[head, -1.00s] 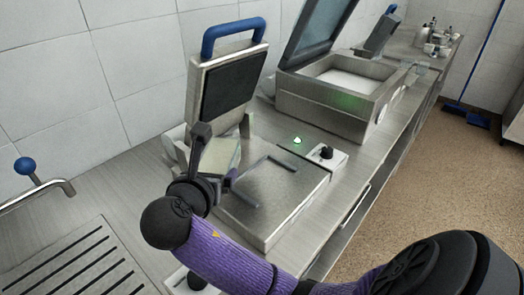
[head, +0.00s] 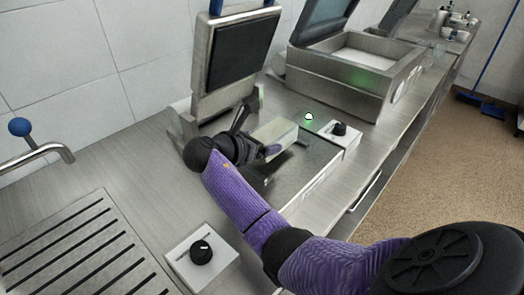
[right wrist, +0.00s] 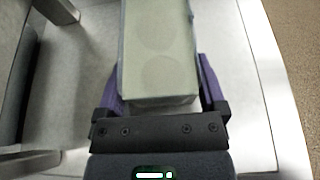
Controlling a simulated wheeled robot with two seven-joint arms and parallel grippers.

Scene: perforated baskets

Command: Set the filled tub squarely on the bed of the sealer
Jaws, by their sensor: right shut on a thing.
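The tub (head: 278,131) is a pale grey-green box with a flat top. My right gripper (head: 258,147) is shut on it, one finger along each long side, as the right wrist view shows (right wrist: 160,84); there the tub (right wrist: 158,45) points away from the palm. The tub is over the sealer's flat metal bed (head: 318,160). Whether it touches the bed or hangs just above I cannot tell. The sealer's lid (head: 232,52) stands raised behind, its dark pad facing the bed. My forearm hides part of the bed. My left gripper is not in view.
A knob box (head: 338,136) and a lit green lamp (head: 309,117) stand by the bed's right side. Another knob box (head: 200,254) is at the near edge. A larger open machine (head: 350,75) stands behind. A slotted drain (head: 75,250) and tap (head: 45,155) are left.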

